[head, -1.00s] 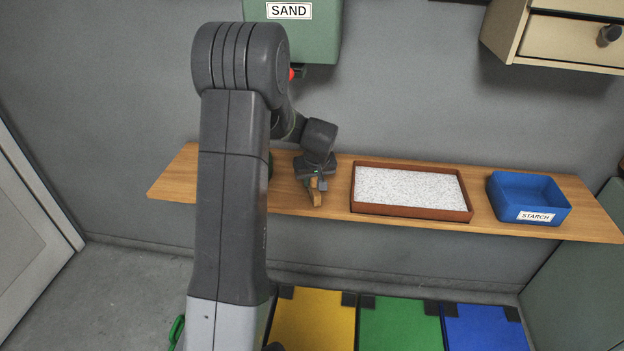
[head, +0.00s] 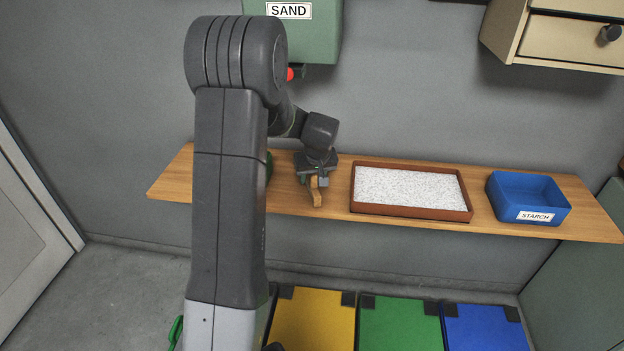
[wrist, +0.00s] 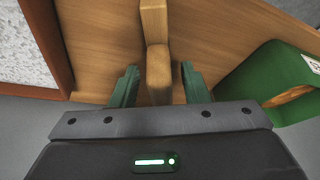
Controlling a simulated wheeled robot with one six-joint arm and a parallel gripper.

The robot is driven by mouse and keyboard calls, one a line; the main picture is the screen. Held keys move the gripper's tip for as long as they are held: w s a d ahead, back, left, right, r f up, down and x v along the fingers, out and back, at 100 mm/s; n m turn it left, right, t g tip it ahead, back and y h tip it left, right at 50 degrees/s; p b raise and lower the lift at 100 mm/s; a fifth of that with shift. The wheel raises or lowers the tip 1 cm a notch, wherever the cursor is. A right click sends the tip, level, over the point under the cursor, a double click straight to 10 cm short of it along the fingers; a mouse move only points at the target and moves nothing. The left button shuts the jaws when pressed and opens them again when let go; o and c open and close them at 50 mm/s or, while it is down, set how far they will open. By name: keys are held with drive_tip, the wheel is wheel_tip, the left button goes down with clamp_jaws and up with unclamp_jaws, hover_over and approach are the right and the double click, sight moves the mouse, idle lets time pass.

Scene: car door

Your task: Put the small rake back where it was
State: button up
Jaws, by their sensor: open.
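The small rake (head: 316,193) is a light wooden piece on the shelf, left of the sand tray (head: 411,213). In the wrist view its wooden body (wrist: 158,70) runs between my two green fingers. My gripper (wrist: 159,84) is open, with a finger on each side of the wood and a gap on both sides. In the head view my gripper (head: 318,180) is just above the rake and hides part of it. I cannot make out the rake's teeth.
The wooden shelf (head: 330,211) also bears a blue starch bin (head: 527,199) at the right. A green container (wrist: 285,85) stands beside the rake in the wrist view, mostly behind my arm in the head view. A green sand dispenser (head: 320,40) hangs above.

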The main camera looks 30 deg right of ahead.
drive_tip(key=v, duration=1)
drive_tip(key=x, duration=1.2)
drive_tip(key=shift+f, duration=0.2)
drive_tip(key=shift+r, duration=1.6)
drive_tip(key=shift+f, duration=0.1)
